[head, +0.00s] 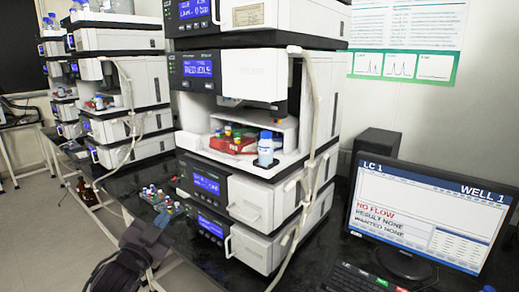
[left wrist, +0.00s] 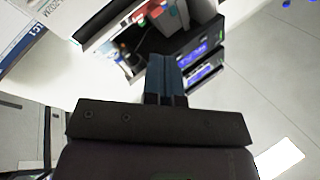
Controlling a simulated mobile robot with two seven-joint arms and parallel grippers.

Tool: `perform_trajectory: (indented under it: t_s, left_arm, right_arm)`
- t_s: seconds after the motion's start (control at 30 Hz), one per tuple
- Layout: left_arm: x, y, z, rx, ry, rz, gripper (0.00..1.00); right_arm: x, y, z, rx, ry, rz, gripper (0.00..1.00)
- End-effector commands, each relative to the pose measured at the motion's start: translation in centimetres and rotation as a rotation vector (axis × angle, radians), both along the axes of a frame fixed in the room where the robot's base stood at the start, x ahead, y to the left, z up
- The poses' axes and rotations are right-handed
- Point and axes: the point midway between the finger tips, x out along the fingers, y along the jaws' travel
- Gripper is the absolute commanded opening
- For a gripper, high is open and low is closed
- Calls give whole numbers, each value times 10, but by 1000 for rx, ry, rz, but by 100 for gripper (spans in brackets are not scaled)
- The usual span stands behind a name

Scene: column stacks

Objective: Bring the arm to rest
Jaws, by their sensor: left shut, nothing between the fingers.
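My left gripper (head: 160,222) is at the lower left of the head view, low by the bench's front edge, with my dark arm below it. In the left wrist view its two blue-grey fingers (left wrist: 164,65) are together with nothing between them. In the head view a small rack of vials (head: 155,197) stands on the bench just beyond the gripper, and I cannot tell whether they touch. My right gripper is in neither view.
More stacks (head: 120,90) stand at left. A monitor (head: 425,215) reading "NO FLOW" and a keyboard (head: 360,278) are at right.

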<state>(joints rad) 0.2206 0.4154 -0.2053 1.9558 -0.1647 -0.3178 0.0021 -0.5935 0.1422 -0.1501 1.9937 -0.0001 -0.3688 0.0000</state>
Motion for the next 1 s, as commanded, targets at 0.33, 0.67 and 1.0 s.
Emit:
perform_trajectory:
  t_s: [0.33,0.67,1.0]
  left_arm:
    - [-99,25,-167,-266,394,99,0]
    - [-225,43,-280,-393,659,256,0]
    - [-299,51,-323,-416,790,336,0]
  right_arm:
    - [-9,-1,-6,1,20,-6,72]
    - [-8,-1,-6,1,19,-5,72]
    - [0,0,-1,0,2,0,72]
